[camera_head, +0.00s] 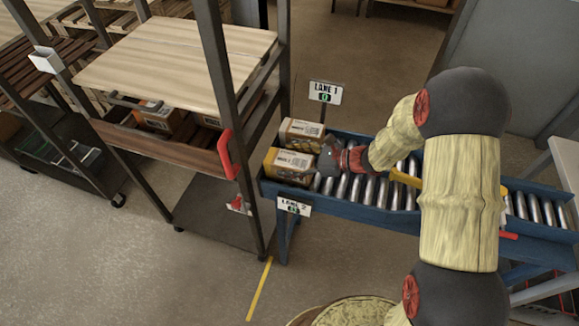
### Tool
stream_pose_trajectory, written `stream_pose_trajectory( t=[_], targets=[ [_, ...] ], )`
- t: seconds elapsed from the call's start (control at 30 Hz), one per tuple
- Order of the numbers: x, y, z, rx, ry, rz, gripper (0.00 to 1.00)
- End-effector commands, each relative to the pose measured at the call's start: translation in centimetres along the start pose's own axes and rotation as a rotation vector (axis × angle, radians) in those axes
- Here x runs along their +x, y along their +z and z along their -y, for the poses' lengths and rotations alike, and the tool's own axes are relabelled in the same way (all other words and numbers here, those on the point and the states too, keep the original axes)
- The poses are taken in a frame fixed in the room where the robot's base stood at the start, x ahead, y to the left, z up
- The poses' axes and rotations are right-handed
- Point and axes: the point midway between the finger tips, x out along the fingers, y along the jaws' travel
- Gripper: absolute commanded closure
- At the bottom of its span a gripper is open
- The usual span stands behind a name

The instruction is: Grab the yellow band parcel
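Two cardboard parcels sit side by side at the left end of the roller conveyor. The nearer parcel (288,165), by the LANE 2 sign, has a yellowish strip on its left part. The farther parcel (301,134), by the LANE 1 sign, is brown with a pale label; I cannot make out a clear yellow band on it. My gripper (324,160) is low over the rollers at the right end of the nearer parcel, close to both parcels. Its fingers are small and dark here, and I cannot tell whether they are open or touch a parcel.
The blue conveyor (385,217) runs right, under my arm. The LANE 1 sign (325,93) stands behind the parcels, the LANE 2 sign (294,206) in front. A shelf rack (180,60) with a red handle (230,154) and boxes stands left. The floor in front is clear.

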Motion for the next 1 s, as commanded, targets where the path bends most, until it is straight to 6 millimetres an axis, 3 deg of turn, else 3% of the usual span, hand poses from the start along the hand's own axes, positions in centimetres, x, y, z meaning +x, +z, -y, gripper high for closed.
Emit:
stream_pose_trajectory(
  t=[0.87,1.0],
  targets=[
    [0.00,-0.03,-0.02,0.000,0.000,0.000,0.83],
    [-0.02,0.04,0.02,-0.001,0.000,0.001,0.83]
  ],
)
